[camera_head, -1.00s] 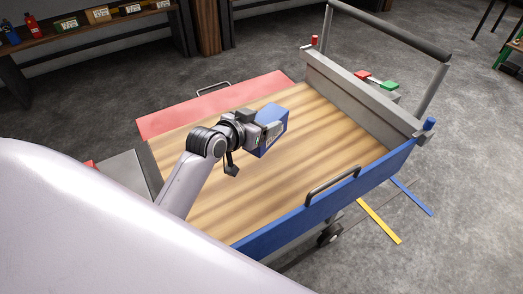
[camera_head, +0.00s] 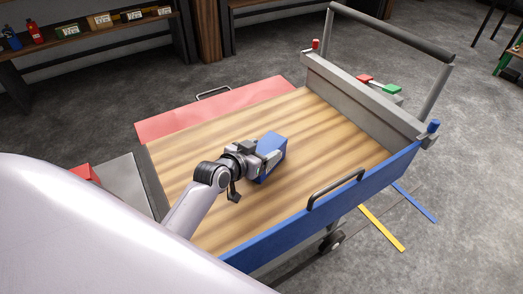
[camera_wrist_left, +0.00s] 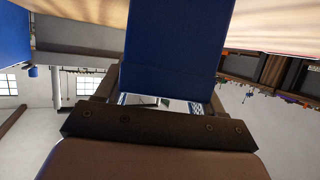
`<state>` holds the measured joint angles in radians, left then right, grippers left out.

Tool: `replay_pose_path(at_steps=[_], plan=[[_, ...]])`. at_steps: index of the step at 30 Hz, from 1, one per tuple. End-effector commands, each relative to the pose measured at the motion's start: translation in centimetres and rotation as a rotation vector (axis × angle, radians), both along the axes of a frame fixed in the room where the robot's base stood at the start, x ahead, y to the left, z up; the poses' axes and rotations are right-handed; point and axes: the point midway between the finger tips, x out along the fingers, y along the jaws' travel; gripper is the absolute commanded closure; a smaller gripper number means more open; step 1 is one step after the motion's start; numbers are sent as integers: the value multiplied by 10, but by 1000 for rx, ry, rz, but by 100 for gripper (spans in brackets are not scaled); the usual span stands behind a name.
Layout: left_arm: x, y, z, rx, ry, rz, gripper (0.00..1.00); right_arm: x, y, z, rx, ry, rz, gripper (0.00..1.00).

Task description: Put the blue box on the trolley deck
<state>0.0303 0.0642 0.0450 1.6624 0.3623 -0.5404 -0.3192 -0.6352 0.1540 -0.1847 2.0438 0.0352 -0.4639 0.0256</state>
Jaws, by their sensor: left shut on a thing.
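The blue box (camera_head: 273,147) is over the middle of the wooden trolley deck (camera_head: 200,215), inside the side boards. I cannot tell whether its underside touches the deck. My left gripper (camera_head: 266,161) is shut on the box from its near left side and covers part of it. In the left wrist view the box (camera_wrist_left: 175,45) fills the upper middle between my fingers, with the deck (camera_wrist_left: 270,38) at the top. My right gripper is not in view.
A blue side board (camera_head: 330,213) with a handle edges the near right, a red side board (camera_head: 215,107) the far left. A grey end panel (camera_head: 365,98) with a push bar (camera_head: 392,32) stands at the far right. The deck around the box is bare.

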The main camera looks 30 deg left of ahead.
Motion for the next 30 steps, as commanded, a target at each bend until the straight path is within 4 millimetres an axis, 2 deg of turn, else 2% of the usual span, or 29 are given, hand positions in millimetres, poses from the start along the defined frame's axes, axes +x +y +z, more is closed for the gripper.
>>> replay_pose_path(at_steps=[2, 3, 5, 17, 23, 30], plan=[[1, 0, 0, 0, -7, 1, 87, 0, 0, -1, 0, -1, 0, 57], [0, 0, -2, 0, 0, 0, 22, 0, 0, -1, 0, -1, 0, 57], [0, 0, -2, 0, 0, 0, 6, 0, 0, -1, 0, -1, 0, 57], [-4, 1, 2, 1, 1, 1, 6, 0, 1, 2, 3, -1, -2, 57], [-29, 4, 14, 1, 1, 1, 6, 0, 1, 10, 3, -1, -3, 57], [-71, 9, 30, 3, 3, 0, 6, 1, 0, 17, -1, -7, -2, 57]])
